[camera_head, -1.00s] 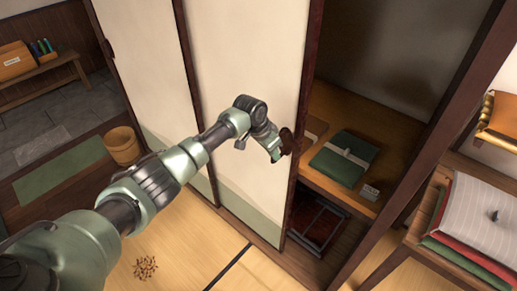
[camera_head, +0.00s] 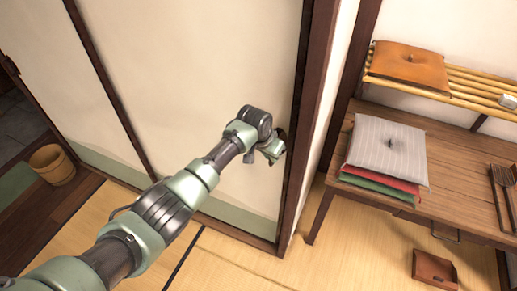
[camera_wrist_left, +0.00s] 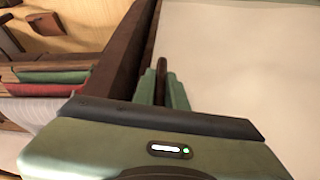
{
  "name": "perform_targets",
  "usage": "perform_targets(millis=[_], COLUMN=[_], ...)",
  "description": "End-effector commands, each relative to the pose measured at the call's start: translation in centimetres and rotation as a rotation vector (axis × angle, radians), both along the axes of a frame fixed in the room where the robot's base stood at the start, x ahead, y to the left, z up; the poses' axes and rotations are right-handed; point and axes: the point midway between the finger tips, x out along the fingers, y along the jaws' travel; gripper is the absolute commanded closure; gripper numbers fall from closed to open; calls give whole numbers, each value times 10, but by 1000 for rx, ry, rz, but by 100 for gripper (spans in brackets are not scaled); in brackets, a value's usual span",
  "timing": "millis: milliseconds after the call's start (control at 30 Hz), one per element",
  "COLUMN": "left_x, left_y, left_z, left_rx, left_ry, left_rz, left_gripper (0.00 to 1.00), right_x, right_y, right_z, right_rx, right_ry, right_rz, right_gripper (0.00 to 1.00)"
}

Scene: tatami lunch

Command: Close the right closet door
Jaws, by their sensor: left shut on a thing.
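The right closet door (camera_head: 225,60) is a cream sliding panel with a dark frame. Its right edge stands at the dark wooden post (camera_head: 312,110) on the right, with no opening visible between them. The closet inside is hidden. My left gripper (camera_head: 274,147) is at the door's right edge, shut on its dark handle. In the left wrist view, the brown handle (camera_wrist_left: 162,65) shows between the two green fingers, with the cream panel to the right. My right gripper is not in view.
A wooden table (camera_head: 470,187) to the right holds stacked cushions (camera_head: 390,150). A bamboo rack (camera_head: 465,88) with an orange cushion (camera_head: 410,63) is above it. A brown tray (camera_head: 434,270) lies on the tatami. A wooden bucket (camera_head: 52,165) stands at left.

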Motion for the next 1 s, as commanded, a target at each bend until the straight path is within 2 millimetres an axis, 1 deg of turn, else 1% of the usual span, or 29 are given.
perform_targets(millis=[33, 133, 333, 600, 633, 700, 1000], left_x=[0, -3, -5, -6, -6, -6, -6], left_y=[-5, -12, -18, -19, -19, -19, -17], left_z=[3, 3, 2, 2, 2, 2, 1], left_rx=[-1, -2, -3, -5, -5, -4, -1], left_ry=[-6, -7, -9, -8, -8, -7, -5], left_rz=[0, -1, 0, -3, -3, -3, -1], left_gripper=[100, 100, 100, 100, 82, 66, 66], right_x=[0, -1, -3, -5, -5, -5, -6], right_y=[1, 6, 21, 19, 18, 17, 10], right_z=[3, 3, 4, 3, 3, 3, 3], right_rx=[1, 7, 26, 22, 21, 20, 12], right_ry=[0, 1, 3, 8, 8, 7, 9], right_rz=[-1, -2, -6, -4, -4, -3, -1], right_gripper=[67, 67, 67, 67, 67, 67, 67])
